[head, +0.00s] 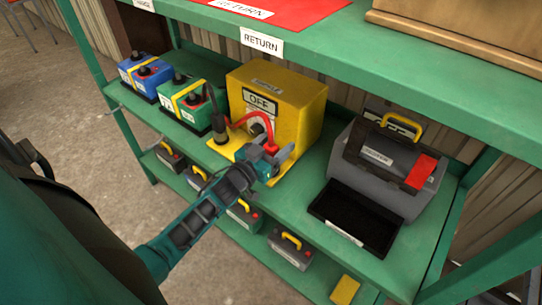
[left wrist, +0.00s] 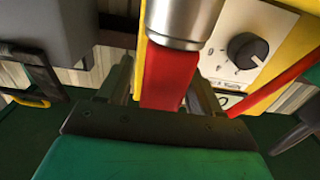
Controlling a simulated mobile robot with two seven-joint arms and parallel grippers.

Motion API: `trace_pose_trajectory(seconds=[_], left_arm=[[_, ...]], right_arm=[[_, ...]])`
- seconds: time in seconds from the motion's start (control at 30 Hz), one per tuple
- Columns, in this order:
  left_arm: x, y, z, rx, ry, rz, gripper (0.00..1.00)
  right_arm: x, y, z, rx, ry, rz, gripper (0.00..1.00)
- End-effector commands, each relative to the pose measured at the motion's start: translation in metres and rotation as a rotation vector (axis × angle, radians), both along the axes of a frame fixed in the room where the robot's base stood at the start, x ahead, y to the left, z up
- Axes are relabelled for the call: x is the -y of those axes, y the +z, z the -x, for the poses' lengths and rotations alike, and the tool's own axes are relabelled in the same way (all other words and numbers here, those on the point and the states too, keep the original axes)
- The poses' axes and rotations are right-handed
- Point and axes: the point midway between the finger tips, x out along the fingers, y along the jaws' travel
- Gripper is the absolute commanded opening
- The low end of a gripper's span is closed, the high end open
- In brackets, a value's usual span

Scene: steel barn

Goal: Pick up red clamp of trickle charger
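The yellow trickle charger (head: 290,96) stands on the green shelf, with an OFF label and a dark dial (left wrist: 246,50) on its front. A red cable curves from it to the red clamp (head: 270,147). In the left wrist view the red clamp (left wrist: 168,78) is upright between my fingers, with a metal cylinder above it. My left gripper (head: 273,163) is at the front of the charger, its fingers open on either side of the clamp; a narrow gap shows on one side. My right gripper is out of view.
A blue battery (head: 140,75) and a green battery (head: 184,108) stand left of the charger. A grey tester case (head: 385,180) and a black tray (head: 355,217) are at the right. The upper shelf (head: 330,50) overhangs. Several batteries stand on the lower shelf.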

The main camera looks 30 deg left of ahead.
Motion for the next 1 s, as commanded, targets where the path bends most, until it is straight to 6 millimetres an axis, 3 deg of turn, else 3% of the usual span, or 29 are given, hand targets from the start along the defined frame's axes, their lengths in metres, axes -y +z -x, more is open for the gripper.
trace_pose_trajectory(seconds=[0.07,0.63,1.0], left_arm=[[0.0000,0.0001,0.0002,0.000,0.000,0.000,0.56],[-0.0001,0.0000,0.0004,0.000,0.000,0.000,0.02],[-0.0004,0.0045,0.0002,0.002,0.000,-0.001,0.00]], right_arm=[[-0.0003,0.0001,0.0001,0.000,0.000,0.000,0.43],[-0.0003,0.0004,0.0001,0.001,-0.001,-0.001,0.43],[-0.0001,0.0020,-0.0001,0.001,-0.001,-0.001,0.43]])
